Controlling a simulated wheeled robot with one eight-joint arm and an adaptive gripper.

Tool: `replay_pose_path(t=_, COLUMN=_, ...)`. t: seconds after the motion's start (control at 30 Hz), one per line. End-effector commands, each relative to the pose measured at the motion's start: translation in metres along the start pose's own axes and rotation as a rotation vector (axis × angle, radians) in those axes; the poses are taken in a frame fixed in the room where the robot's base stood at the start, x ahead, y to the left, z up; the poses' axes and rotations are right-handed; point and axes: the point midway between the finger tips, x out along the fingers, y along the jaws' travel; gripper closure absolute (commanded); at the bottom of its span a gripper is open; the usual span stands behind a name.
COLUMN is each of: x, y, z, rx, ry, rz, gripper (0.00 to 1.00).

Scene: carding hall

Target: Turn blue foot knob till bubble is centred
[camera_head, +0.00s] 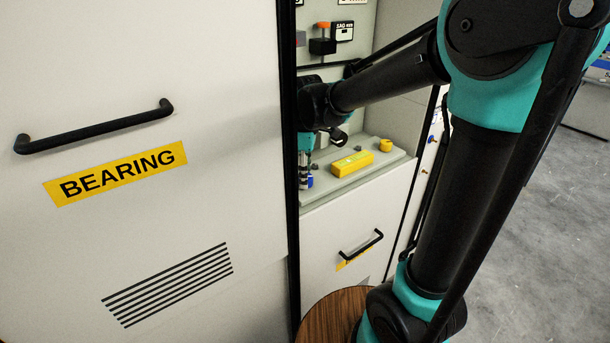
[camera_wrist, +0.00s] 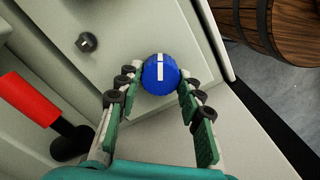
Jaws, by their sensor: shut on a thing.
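The blue foot knob (camera_wrist: 161,76), with a white line across its top, sits between the fingertips of my gripper (camera_wrist: 158,86) in the wrist view. The gripper is shut on it. In the head view my gripper (camera_head: 305,170) reaches down inside the cabinet, and a bit of the blue knob (camera_head: 309,182) shows at its tips. A yellow level (camera_head: 352,164) lies on the grey shelf (camera_head: 375,170) to the right of the gripper. Its vial shows as a small greenish patch, and the bubble is too small to make out.
A large pale door labelled BEARING (camera_head: 122,175) stands at the left, close to my arm. A red-handled lever (camera_wrist: 30,98) rises beside the gripper in the wrist view. A small yellow ring (camera_head: 386,145) sits behind the level. A wooden barrel (camera_wrist: 280,25) stands below.

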Motion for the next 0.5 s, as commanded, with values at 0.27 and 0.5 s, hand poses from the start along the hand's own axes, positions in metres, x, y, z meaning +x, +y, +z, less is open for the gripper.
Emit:
replay_pose_path(t=0.27, x=-0.0001, y=0.0005, z=0.0, rx=0.138, ry=0.0, rz=0.0, gripper=0.92)
replay_pose_path(t=0.5, x=-0.0002, y=0.0009, z=0.0001, rx=0.352, ry=0.0, rz=0.0, gripper=0.92)
